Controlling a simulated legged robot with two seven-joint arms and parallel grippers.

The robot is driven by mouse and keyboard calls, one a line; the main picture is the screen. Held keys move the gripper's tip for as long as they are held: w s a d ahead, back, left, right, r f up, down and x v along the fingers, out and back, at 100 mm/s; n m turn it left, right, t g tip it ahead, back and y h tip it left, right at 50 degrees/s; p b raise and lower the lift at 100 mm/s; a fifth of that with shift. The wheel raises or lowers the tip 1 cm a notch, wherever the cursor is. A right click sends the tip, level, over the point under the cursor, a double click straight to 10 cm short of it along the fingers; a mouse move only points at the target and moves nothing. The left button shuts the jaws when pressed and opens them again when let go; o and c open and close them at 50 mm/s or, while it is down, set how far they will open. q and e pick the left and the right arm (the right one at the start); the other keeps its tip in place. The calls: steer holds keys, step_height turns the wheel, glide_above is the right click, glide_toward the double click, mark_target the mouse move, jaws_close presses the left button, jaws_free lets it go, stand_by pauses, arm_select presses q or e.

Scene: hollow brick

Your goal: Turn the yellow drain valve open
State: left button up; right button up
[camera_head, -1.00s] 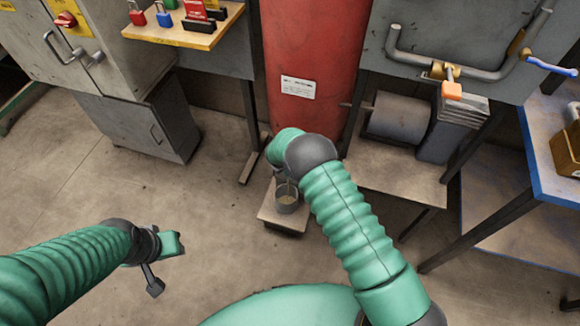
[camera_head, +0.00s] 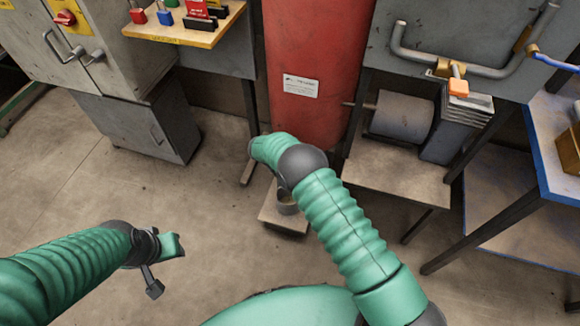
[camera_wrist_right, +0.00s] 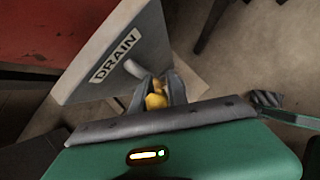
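The yellow drain valve (camera_wrist_right: 156,101) shows in the right wrist view, below a short grey pipe stub in front of a grey plate marked DRAIN (camera_wrist_right: 115,56). My right gripper (camera_wrist_right: 160,88) has its dark fingers on both sides of the yellow valve, close against it, and looks shut on it. In the head view my right wrist (camera_head: 265,150) covers the valve and the fingers, in front of the red tank (camera_head: 315,70).
A grey machine with an orange-ended handle (camera_head: 458,87) and a blue-edged table (camera_head: 550,165) are at the right. Grey cabinets stand at the left. The floor at left is clear.

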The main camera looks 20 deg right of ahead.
steer(key=shift+o, duration=1.2)
steer(key=shift+s+a+f, duration=0.1)
steer(key=shift+a+f, duration=0.1)
steer(key=shift+r, duration=0.1)
steer(key=p+v, duration=0.5)
steer(key=v, duration=1.1)
steer(key=shift+a+r, duration=0.2)
steer(key=shift+r, duration=0.1)
